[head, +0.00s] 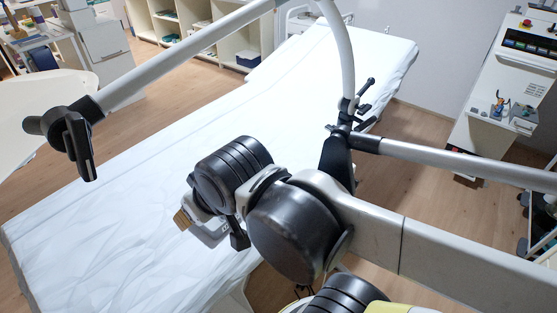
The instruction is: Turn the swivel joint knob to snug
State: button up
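A pale tubular rail frame crosses above the couch, with black joints on it. One black joint with a flat black handle (77,145) is at the rail's left end. Another black joint (344,130) with small black levers (366,95) is at the centre right, where a curved tube meets a straight tube. I cannot tell which of these carries the swivel joint knob. My arm comes in from the lower right, and its dark rounded links fill the lower middle. Its far end is over the couch, left of the centre joint. My gripper's fingers cannot be made out there.
The couch (120,215) under a white sheet runs diagonally across the view. Open shelves (200,35) stand behind it. A white cabinet with a control panel (528,42) is at the right. A straight tube (460,163) spans the right side. Wooden floor shows between them.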

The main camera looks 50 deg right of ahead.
aim_at(363, 109)
jog(key=z, duration=0.45)
jog(key=l+z, duration=0.15)
jog(key=z, duration=0.35)
jog(key=l+z, duration=0.15)
jog(key=z, duration=0.3)
jog(key=l+z, duration=0.1)
jog(key=z, duration=0.4)
jog(key=k+l, duration=0.05)
